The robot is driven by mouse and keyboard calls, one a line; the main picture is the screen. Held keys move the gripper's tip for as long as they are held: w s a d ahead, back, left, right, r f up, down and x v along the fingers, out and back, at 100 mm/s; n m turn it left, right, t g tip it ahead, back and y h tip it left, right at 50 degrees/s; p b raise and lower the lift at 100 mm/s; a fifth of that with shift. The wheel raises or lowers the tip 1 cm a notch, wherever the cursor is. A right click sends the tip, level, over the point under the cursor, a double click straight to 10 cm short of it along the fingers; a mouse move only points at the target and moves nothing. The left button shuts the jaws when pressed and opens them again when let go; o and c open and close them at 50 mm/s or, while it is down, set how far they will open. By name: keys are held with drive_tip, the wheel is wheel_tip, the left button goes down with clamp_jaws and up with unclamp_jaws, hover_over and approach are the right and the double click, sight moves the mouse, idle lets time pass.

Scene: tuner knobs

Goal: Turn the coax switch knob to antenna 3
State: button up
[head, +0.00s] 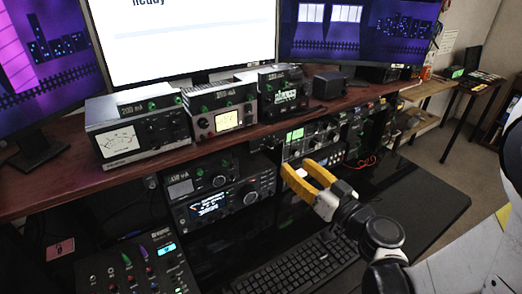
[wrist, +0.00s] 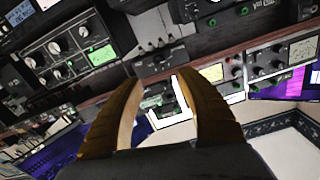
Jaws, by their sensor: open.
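My gripper (head: 296,168) has two yellow fingers, spread apart and empty. In the head view it hangs over the dark desk, in front of the radio gear under the shelf. In the wrist view the gripper (wrist: 159,80) points at the equipment, which appears tilted and upside down. I cannot tell for certain which box is the coax switch, and no antenna 3 label is readable. A radio unit with several round knobs (wrist: 65,48) is at the upper left of the wrist view.
The wooden shelf (head: 60,192) carries meter boxes, including a grey one (head: 138,128), and a black speaker (head: 328,85). A keyboard (head: 300,262) and mixer (head: 135,268) lie on the desk. The desk's right part is clear.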

sight(274, 147)
drive_tip(key=b+x, duration=0.2)
drive_tip(key=x, duration=0.8)
drive_tip(key=shift+w+a, duration=0.2)
drive_tip(key=shift+w, duration=0.15)
clamp_jaws()
